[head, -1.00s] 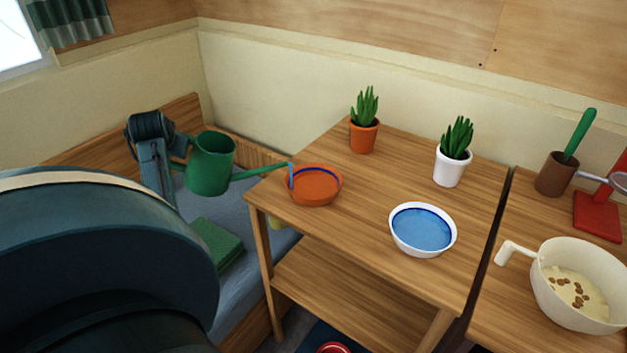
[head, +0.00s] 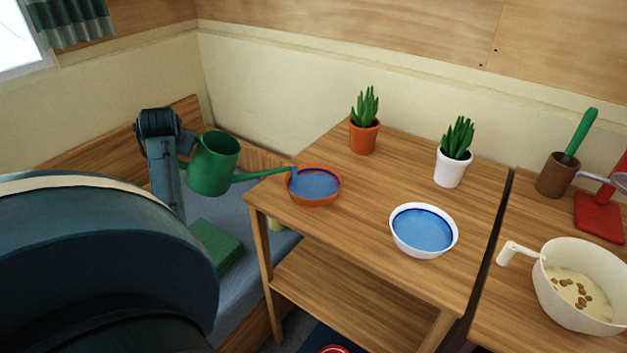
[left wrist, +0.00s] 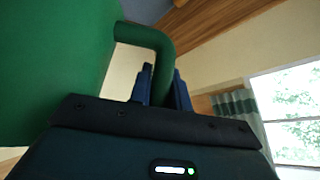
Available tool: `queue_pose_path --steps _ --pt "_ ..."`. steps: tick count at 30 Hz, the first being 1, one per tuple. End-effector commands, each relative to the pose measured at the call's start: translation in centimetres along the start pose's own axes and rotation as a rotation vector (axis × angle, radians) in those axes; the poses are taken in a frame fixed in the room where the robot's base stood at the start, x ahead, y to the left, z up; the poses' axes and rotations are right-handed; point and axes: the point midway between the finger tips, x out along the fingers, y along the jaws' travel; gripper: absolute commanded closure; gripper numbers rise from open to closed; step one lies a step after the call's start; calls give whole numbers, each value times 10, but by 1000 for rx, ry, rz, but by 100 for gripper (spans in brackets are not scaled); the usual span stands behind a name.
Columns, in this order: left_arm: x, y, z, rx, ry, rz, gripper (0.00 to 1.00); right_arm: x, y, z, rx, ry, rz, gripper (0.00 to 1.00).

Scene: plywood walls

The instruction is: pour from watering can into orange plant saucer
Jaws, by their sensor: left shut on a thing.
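The green watering can (head: 213,164) is held in the air left of the wooden table, its spout reaching right to the orange plant saucer (head: 328,198). Blue water runs from the spout tip into the saucer, which holds a wide blue pool inside its orange rim. My left gripper (left wrist: 162,88) is shut on the can's handle (left wrist: 155,40); the can's green body (left wrist: 50,70) fills the left of the left wrist view. In the head view the can partly hides the gripper's fingers. My right gripper is not in view.
A white bowl of blue liquid (head: 423,231) stands right of the saucer. An orange-potted plant (head: 364,137) and a white-potted plant (head: 452,167) stand behind. A cream bowl (head: 577,283) is on the right-hand surface.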

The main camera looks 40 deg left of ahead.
Motion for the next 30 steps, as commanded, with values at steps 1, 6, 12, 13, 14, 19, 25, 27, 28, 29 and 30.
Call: queue_pose_path --steps 1,6,12,13,14,19,25,27,28,29,30 --pt "-1 -1 -2 -1 5 -4 100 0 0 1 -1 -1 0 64" --pt "-3 0 -3 8 5 -13 100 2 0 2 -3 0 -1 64" --pt "-5 2 -5 19 5 -24 100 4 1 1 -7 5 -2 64" --pt "-5 2 -6 20 5 -26 100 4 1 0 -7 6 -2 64" --pt "-5 2 -6 21 5 -27 100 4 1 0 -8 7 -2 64" --pt "-6 2 -6 23 5 -28 100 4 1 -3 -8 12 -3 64" --pt "-6 2 -7 26 4 -31 100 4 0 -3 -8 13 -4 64" --pt "-7 3 -7 27 4 -32 100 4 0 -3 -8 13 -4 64" --pt "-7 3 -7 28 4 -33 100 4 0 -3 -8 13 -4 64" --pt "-7 3 -7 28 4 -33 100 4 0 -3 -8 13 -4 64" --pt "-7 3 -7 29 4 -34 100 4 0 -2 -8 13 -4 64"
